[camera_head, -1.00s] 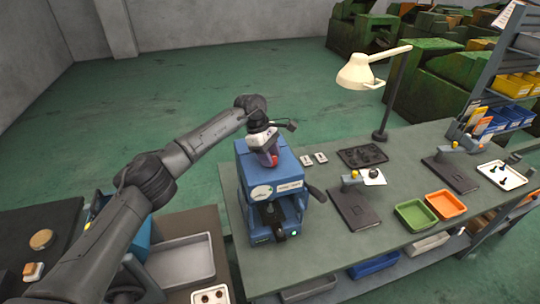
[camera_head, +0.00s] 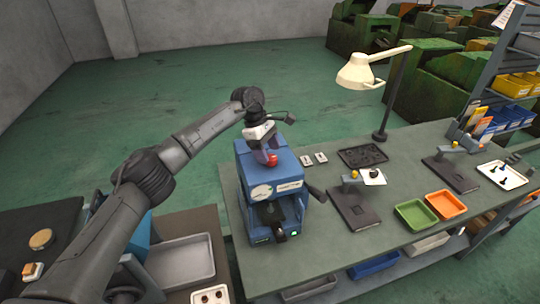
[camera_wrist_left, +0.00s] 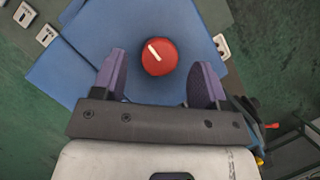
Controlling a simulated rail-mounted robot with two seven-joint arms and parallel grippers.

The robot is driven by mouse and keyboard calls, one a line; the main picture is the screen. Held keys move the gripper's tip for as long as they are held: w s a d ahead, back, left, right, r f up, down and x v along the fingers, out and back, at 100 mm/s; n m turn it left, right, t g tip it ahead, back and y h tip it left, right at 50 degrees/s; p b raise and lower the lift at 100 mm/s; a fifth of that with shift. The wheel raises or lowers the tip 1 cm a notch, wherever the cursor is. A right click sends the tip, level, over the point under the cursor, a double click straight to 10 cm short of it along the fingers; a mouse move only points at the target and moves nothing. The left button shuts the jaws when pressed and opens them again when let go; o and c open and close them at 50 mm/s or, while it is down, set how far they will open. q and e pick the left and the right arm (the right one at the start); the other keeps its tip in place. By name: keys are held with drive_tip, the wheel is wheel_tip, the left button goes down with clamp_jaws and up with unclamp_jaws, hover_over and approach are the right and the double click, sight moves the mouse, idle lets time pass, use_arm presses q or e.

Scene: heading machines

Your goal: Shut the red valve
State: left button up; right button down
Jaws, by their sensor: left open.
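The red valve (camera_head: 272,159) is a round red knob on top of the blue machine (camera_head: 251,175). In the left wrist view the knob (camera_wrist_left: 165,64) carries a white line that runs slantwise toward the upper left. My left gripper (camera_head: 265,150) is just above the knob and points down. In the left wrist view its two purple fingers are open (camera_wrist_left: 159,66), one on each side of the knob, with a gap to it on both sides. The height of the fingertips over the knob is hard to tell. My right gripper is not in view.
The machine stands on a grey-green bench (camera_head: 330,262) with a lamp (camera_head: 362,73), a dark tray (camera_head: 362,156), and green (camera_head: 416,215) and orange (camera_head: 446,204) trays to its right. A grey tray (camera_head: 181,262) lies at its left. Air above the machine looks clear.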

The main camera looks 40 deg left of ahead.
use_arm(q)
drive_tip(key=v, duration=1.1)
drive_tip(key=shift+a+r, duration=0.2)
drive_tip(key=shift+r, duration=0.15)
drive_tip(key=shift+s, duration=0.1)
